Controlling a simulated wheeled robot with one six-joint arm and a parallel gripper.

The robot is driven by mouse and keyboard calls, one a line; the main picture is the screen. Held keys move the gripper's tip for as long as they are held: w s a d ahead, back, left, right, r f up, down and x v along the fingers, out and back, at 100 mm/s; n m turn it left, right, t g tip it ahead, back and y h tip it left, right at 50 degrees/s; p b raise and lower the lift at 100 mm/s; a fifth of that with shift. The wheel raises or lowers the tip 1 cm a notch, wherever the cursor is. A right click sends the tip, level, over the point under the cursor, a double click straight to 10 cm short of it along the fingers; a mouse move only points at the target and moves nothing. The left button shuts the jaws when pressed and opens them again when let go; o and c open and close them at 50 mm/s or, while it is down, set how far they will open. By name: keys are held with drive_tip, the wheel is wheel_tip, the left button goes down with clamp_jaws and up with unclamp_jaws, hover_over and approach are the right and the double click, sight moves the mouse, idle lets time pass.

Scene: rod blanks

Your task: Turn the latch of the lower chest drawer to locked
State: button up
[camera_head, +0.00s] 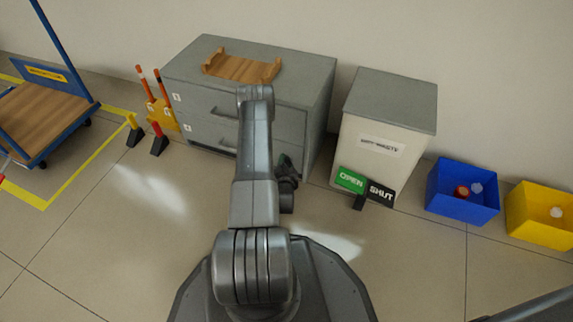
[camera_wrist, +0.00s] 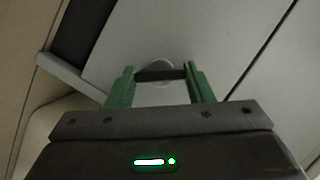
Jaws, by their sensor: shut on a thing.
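The grey chest (camera_head: 248,125) stands against the wall; its lower drawer is partly hidden behind my arm. In the wrist view the light grey drawer front (camera_wrist: 205,35) fills the top of the picture. In the head view my gripper (camera_head: 286,163) is at the right part of the chest front, and the latch is hidden. I cannot tell which way the latch is set.
A wooden tray (camera_head: 240,68) lies on the chest. A white cabinet (camera_head: 385,135) stands to the right, with OPEN (camera_head: 350,180) and SHUT (camera_head: 381,191) signs low at its front. Blue (camera_head: 461,205) and yellow (camera_head: 540,222) bins are further right. A trolley (camera_head: 40,110) is left.

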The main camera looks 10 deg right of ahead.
drive_tip(key=shift+o, duration=0.2)
drive_tip(key=n+g, duration=0.1)
drive_tip(key=n, duration=0.1)
drive_tip(key=n+g+h, duration=0.1)
drive_tip(key=n, duration=0.1)
drive_tip(key=shift+w+a+r, duration=0.1)
drive_tip(key=shift+w+a, duration=0.05)
drive_tip(key=n+g+h, duration=0.1)
drive_tip(key=n+h, duration=0.1)
drive_tip(key=n, duration=0.1)
drive_tip(key=shift+a+g, duration=0.1)
drive_tip(key=shift+g, duration=0.2)
drive_tip(key=shift+c, duration=0.2)
drive_tip(key=shift+o, duration=0.2)
drive_tip(key=shift+n, duration=0.3)
drive_tip(key=o, duration=1)
drive_tip(key=shift+c, duration=0.2)
drive_tip(key=p+v, duration=0.4)
drive_tip(key=v, duration=0.9)
drive_tip(key=shift+s+a+p, duration=0.25)
drive_tip(key=shift+a+p, duration=0.1)
